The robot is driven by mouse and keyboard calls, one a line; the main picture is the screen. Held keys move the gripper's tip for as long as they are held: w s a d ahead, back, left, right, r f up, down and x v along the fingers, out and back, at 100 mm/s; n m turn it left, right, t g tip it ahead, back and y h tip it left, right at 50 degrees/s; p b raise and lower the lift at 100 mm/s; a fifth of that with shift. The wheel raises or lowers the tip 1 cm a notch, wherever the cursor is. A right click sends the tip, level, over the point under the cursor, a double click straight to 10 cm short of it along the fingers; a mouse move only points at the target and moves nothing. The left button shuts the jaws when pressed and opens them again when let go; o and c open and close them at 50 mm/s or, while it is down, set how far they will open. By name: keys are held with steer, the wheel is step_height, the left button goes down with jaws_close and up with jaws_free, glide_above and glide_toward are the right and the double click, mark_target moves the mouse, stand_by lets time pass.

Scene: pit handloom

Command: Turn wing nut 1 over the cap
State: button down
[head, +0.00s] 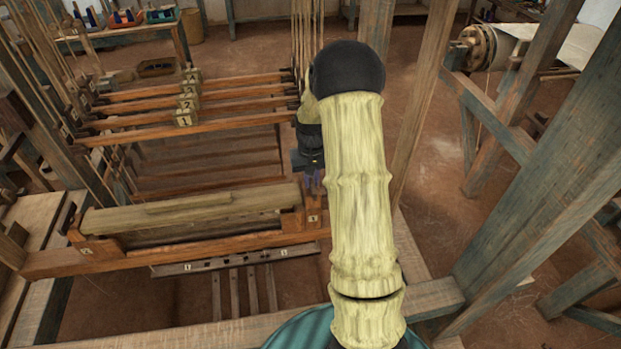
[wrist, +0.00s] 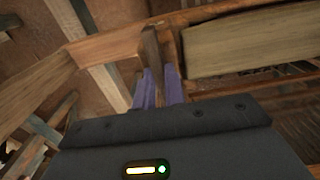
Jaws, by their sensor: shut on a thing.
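The cap (head: 240,201) is a long pale wooden bar lying across the loom's front frame; its near end fills the right of the wrist view (wrist: 245,45). My gripper (head: 312,186) points down at the cap's right end, beside an orange wooden upright. In the wrist view, its two purple fingers (wrist: 160,88) are close together, on a narrow brown wooden part at the cap's end.
An orange lower beam (head: 170,254) with number tags runs under the cap. Several numbered shafts (head: 190,128) hang behind, with cords beside my arm. A timber post (head: 408,100) stands close on the right. Open floor (head: 425,195) lies beyond it.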

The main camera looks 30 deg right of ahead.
steer(key=shift+m, duration=0.4)
steer(key=shift+s+m+b, duration=0.1)
steer(key=shift+m+b, duration=0.35)
steer(key=shift+m, duration=0.35)
steer(key=m, duration=0.6)
steer(key=shift+b, duration=0.4)
steer(key=m+p, duration=0.1)
steer(key=m, duration=0.4)
steer(key=shift+r+m, duration=0.15)
steer(key=shift+m, duration=0.15)
steer(key=m+p, duration=0.1)
steer(key=m, duration=0.3)
steer(key=shift+w+a, duration=0.1)
steer(key=shift+w, duration=0.1)
